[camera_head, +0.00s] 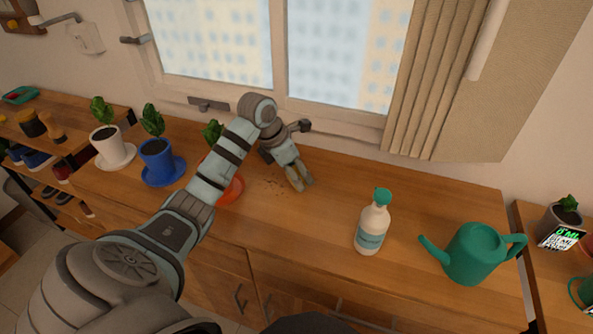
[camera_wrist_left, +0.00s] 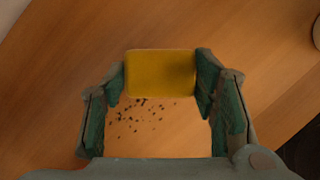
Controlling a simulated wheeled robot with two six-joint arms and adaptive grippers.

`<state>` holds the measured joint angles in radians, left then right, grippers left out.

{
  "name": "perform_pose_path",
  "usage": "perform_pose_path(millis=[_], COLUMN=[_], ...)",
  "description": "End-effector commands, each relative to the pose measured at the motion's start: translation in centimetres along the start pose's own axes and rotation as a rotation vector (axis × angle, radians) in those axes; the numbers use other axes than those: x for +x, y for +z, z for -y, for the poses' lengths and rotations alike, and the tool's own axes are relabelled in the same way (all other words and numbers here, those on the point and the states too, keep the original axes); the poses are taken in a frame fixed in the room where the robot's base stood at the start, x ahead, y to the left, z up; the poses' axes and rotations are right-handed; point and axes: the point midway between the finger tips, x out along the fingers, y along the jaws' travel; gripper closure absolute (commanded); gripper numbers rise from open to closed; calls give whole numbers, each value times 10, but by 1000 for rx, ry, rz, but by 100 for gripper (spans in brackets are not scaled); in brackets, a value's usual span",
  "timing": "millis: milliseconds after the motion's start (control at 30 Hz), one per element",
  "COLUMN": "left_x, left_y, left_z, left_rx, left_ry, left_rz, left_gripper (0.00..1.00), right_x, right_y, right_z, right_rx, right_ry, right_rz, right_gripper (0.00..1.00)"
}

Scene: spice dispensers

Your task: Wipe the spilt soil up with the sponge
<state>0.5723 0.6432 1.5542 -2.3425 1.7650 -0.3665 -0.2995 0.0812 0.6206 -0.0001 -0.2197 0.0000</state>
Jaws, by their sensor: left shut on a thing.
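My left gripper (camera_head: 301,183) reaches down over the wooden counter near the window. It is shut on a yellow sponge (camera_wrist_left: 160,74), which sits between both fingertips in the left wrist view. In the head view the sponge is mostly hidden by the fingers. The spilt soil (camera_wrist_left: 141,112) is a scatter of dark crumbs on the counter, beside the sponge. It also shows in the head view (camera_head: 275,184) as small specks just left of my gripper. I cannot tell whether the sponge touches the counter. My right gripper is not in view.
An orange saucer (camera_head: 236,190) with a plant is left of the soil, partly behind my arm. Blue (camera_head: 157,157) and white (camera_head: 108,146) plant pots stand further left. Counter between gripper and bottle is clear.

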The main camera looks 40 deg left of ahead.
Motion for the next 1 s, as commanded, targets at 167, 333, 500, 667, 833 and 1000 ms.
perform_pose_path(millis=[167,333,500,667,833,1000], left_x=[0,1,5,8,11,14], left_y=[0,-1,-2,-3,-5,-6], left_z=[0,0,0,0,0,0], left_rx=[0,0,0,0,0,0], left_ry=[0,0,0,0,0,0], left_rz=[0,0,-1,-1,-1,-1], left_gripper=[69,69,69,69,69,69], right_x=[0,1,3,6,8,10], right_y=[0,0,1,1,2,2], right_z=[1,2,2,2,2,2], right_rx=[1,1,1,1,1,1], right_ry=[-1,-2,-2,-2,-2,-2], right_rz=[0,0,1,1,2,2], right_gripper=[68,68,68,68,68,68])
